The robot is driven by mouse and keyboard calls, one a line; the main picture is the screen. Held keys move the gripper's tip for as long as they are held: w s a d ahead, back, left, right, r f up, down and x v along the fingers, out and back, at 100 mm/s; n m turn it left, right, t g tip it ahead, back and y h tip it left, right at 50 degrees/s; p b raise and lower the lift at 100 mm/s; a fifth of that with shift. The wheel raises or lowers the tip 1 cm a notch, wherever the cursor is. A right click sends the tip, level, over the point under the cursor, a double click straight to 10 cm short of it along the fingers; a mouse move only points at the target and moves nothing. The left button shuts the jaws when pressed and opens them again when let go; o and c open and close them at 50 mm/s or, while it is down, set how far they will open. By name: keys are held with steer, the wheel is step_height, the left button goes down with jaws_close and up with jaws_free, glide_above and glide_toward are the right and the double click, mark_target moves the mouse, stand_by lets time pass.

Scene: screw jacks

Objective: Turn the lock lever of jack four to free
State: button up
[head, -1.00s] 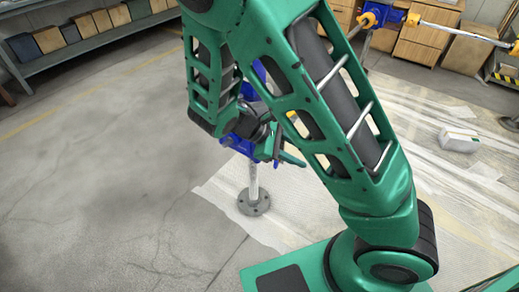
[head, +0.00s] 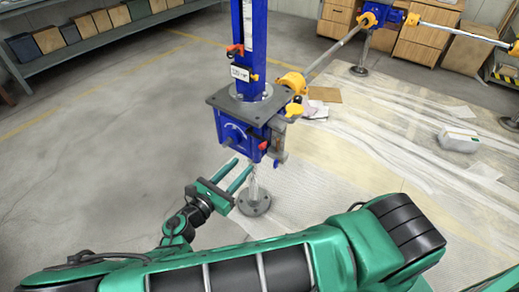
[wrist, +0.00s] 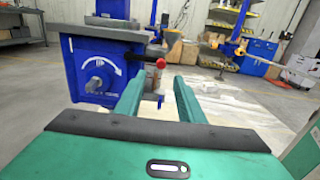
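A blue screw jack (head: 232,130) stands on a post in the middle of the head view. Its white label plate (head: 240,73) is too small to read, so I cannot tell its number. On its housing, a black lever with a red ball knob (wrist: 161,63) points right in the wrist view; a red end (head: 263,145) shows on the housing in the head view. A second red handle (head: 235,50) sits higher on the column. My gripper (head: 243,164) is open and empty, low in front of the housing. In the wrist view the knob shows just beyond the fingertips (wrist: 160,76), between them.
A grey shaft stub (wrist: 95,84) sticks out of the housing left of the fingers. A grey plate (head: 250,104) tops the housing. A yellow coupling (head: 292,83) and shaft lead to another jack (head: 385,15). Floor at left is clear.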

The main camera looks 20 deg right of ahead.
mark_target(260, 147)
steer(key=x, duration=1)
steer(key=shift+w+d, duration=0.1)
steer(key=shift+d, duration=0.1)
